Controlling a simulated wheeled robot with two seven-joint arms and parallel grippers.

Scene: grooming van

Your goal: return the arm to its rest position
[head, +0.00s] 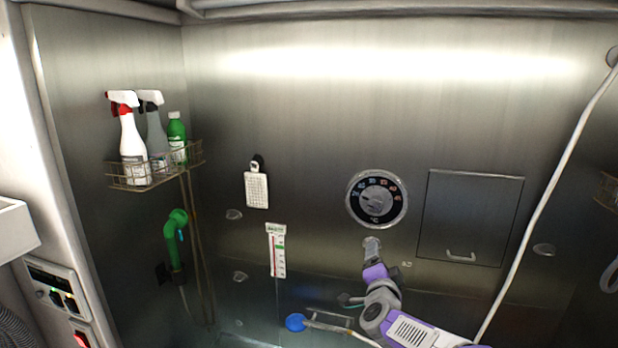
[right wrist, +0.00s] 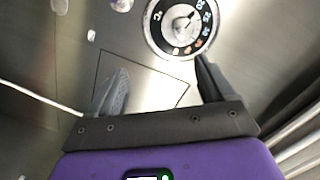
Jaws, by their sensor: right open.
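My right arm, purple and grey, rises from the bottom right in the head view. Its gripper (head: 372,246) is just below the round temperature dial (head: 377,199) on the steel wall. In the right wrist view my right gripper (right wrist: 160,88) is open, with two dark fingers spread and nothing between them. I cannot tell how far the fingers are from the wall. My left gripper is not in view.
A square hatch (head: 470,217) with a handle is right of the dial. A white cable (head: 545,195) hangs further right. A wire shelf (head: 150,176) with bottles, a green sprayer (head: 174,240), a thermometer card (head: 277,250) and a blue-ended tool (head: 295,322) are to the left.

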